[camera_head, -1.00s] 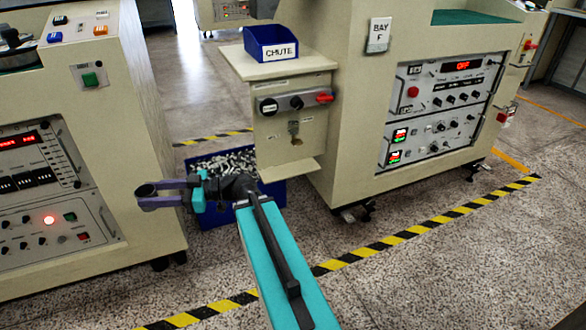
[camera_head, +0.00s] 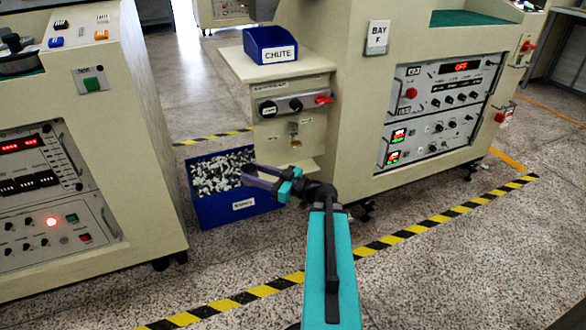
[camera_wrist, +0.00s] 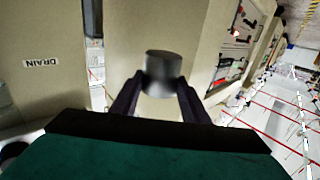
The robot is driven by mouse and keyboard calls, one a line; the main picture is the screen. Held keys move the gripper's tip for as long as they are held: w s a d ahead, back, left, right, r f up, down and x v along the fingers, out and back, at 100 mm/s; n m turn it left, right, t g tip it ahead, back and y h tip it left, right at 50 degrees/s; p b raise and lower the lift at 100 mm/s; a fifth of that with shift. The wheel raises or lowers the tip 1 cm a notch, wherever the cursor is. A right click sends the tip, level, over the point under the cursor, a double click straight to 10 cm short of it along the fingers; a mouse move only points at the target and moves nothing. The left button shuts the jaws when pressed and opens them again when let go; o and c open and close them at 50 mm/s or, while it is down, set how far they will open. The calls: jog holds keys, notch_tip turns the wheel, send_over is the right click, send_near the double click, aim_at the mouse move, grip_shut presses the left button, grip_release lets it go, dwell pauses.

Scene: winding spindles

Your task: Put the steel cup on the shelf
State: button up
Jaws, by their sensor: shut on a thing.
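My gripper (camera_head: 252,175) is shut on the steel cup (camera_wrist: 162,72). In the wrist view the cup is a small dark-grey cylinder between the two fingertips. In the head view the cup is too small and dark to tell from the fingers.
A blue CHUTE tray (camera_head: 270,46) stands on the cream top. The knob panel (camera_head: 291,108) has a red handle. A blue bin (camera_head: 238,207) of metal pieces is on the floor. Machine cabinets stand left (camera_head: 120,160) and right (camera_head: 350,110). Striped tape crosses the floor.

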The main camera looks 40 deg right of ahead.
jog(key=s+d+f+m+h, duration=0.2)
jog(key=s+d, duration=0.3)
jog(key=d, duration=0.3)
jog(key=s+d+f+m+h+p, duration=0.1)
jog(key=s+d+f+m+h, duration=0.1)
jog(key=s+d+h, duration=0.2)
jog(key=s+d, duration=0.2)
jog(key=d, duration=0.1)
jog(key=shift+d+t, duration=0.35)
jog(key=shift+t, duration=0.05)
jog(key=w+d+b, duration=0.1)
jog(key=w+d, duration=0.1)
jog(key=w, duration=0.2)
jog(key=w+d+f+b, duration=0.1)
jog(key=w+d, duration=0.2)
jog(key=w, duration=0.2)
jog(key=w+d+b, duration=0.1)
jog(key=w+d, duration=0.1)
jog(key=w, duration=0.3)
jog(key=shift+w+d+f, duration=0.1)
jog(key=shift+d+f, duration=0.15)
jog(key=shift+d, duration=0.05)
jog(key=shift+f+b, duration=0.8)
jog(key=shift+f, duration=0.95)
jog(key=shift+f+b, duration=0.2)
jog(key=shift+b, duration=0.15)
jog(key=o, duration=1.1)
jog(key=shift+r+p, duration=0.25)
jog(key=shift+p, duration=0.2)
